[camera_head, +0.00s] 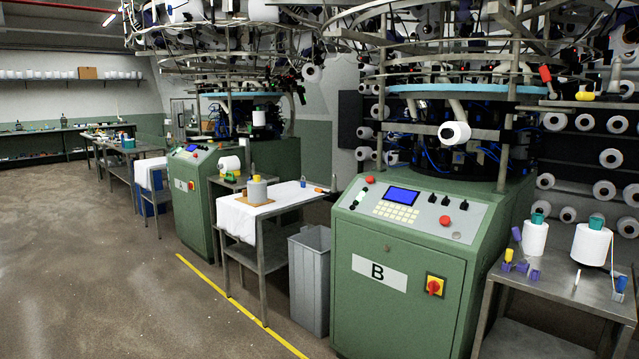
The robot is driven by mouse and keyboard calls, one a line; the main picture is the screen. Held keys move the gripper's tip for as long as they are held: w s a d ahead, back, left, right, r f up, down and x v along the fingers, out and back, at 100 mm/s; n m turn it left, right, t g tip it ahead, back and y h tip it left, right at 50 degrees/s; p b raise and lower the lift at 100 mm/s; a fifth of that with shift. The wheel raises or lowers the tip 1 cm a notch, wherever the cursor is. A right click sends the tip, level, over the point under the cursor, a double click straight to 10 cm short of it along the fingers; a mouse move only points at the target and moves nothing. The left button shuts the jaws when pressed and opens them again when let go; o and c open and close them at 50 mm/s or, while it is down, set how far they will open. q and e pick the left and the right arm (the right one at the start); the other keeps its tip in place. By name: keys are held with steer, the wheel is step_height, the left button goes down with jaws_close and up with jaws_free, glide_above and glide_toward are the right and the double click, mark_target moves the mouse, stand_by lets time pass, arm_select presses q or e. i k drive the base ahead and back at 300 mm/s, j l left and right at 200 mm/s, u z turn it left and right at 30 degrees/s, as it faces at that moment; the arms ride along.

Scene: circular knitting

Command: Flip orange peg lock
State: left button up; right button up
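I cannot single out an orange peg lock with certainty. A small red-orange piece (545,74) sits high on the frame at the upper right, near machine B's ring. A small orange-tipped item (320,190) lies at the right end of the cloth-covered table. Both are too small to tell their shape or how they are turned. Neither of my grippers shows in the head view.
Green machine B (400,300) stands in the centre right, with a grey bin (309,280) at its left. A metal side table (545,305) with yarn cones stands at its right. The floor (110,260) at the left is open, beside a yellow line (235,300).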

mark_target(318, 190)
steer(key=i+l, duration=0.1)
steer(key=i, duration=1.8)
steer(key=i+j, duration=0.1)
steer(key=i, duration=0.35)
steer(key=i+j, duration=0.1)
steer(key=i, duration=0.3)
steer(key=i+j+z, duration=0.1)
steer(key=i, duration=0.35)
